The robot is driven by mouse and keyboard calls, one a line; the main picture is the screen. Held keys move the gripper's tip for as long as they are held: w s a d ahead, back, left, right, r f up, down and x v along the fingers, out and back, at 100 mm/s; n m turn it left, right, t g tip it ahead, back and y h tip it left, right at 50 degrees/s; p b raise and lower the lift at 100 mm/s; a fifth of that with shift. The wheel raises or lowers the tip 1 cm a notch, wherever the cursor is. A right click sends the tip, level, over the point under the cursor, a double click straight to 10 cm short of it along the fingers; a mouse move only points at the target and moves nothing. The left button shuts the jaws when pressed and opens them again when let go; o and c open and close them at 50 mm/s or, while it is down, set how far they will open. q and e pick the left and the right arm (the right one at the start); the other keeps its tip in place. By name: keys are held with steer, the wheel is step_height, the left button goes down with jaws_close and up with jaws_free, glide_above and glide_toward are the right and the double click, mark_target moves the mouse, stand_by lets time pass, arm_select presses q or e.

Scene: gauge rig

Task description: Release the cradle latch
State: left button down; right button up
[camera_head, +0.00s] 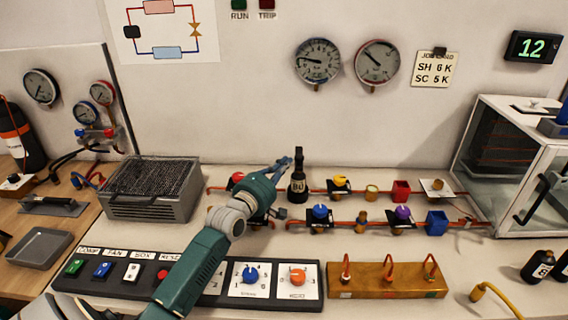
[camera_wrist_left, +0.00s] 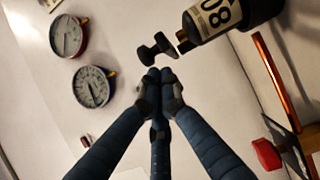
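A black bottle (camera_head: 298,189) with a pale label stands upright on the bench near the pipes; it also shows in the left wrist view (camera_wrist_left: 228,18). A black T-shaped knob (camera_wrist_left: 156,49) sticks out beside its neck. My left gripper (camera_head: 285,166) is at the left of the bottle's upper part. In the left wrist view the fingers (camera_wrist_left: 159,78) of this gripper meet at their tips, just short of the knob, with nothing seen between them. I cannot tell whether they touch it. I cannot make out which part is the cradle latch. My right gripper is out of view.
Copper pipes (camera_head: 355,225) with coloured valves run right of the bottle. A control panel (camera_head: 312,302) and a wooden block (camera_head: 388,293) with hooked leads lie in front. A grey finned unit (camera_head: 152,206) stands left, a glass cabinet (camera_head: 512,160) right. Gauges (camera_head: 318,61) hang behind.

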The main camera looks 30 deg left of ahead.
arm_select(q)
steer(key=shift+d, duration=0.15)
steer(key=shift+w+d+p, duration=0.1)
steer(key=shift+d+p, duration=0.15)
steer(key=shift+p, duration=0.1)
